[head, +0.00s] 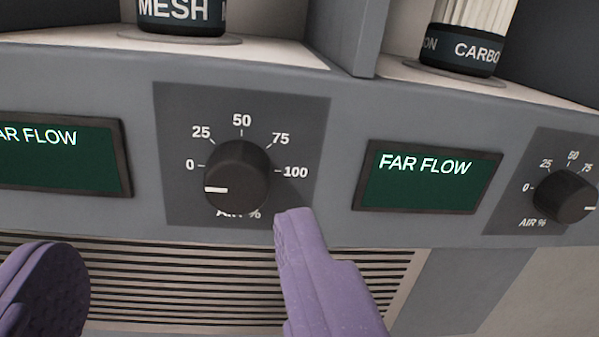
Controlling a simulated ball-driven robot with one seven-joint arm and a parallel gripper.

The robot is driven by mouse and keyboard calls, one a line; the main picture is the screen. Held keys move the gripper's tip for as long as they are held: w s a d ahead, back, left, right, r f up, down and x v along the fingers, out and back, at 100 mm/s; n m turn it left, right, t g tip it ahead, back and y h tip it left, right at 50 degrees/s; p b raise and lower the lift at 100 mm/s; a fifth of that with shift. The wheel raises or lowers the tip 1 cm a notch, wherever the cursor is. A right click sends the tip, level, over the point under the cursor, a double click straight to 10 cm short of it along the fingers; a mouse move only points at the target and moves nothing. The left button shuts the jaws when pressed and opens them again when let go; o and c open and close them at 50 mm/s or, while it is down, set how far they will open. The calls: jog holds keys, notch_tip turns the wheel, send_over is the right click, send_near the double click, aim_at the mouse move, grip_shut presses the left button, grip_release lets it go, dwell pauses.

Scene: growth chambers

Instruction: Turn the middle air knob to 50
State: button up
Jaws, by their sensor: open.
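A dark round air knob (236,178) sits on a grey dial plate (300,112) marked 0, 25, 50, 75 and 100, with "AIR %" partly hidden below. Its white pointer line faces left, at about the 0 mark. A second air knob (565,197) is at the right edge, its pointer facing right near 100. Only these two knobs show, so the frame alone does not confirm which is the middle one. My gripper (176,242) is open, its purple fingers below and either side of the nearer knob. The right fingertip is close to its lower right; neither finger grips it.
A green display (428,178) reading "FAR FLOW" lies between the knobs. Another display (58,160) is at the left, cut off. A vent grille (180,285) runs below. Cylinders labelled "MESH" (181,14) and "CARBO" (462,48) stand on the ledge above.

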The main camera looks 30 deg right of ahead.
aim_at(236, 187)
jog(key=shift+h, duration=0.8)
jog(key=w+d, duration=0.1)
jog(key=w, duration=0.1)
jog(key=w+d, duration=0.1)
jog(key=w, duration=0.1)
jog(key=w+d+f, duration=0.1)
jog(key=w, duration=0.1)
jog(key=shift+w, duration=0.25)
jog(key=shift+f, duration=0.1)
jog(key=c, duration=1)
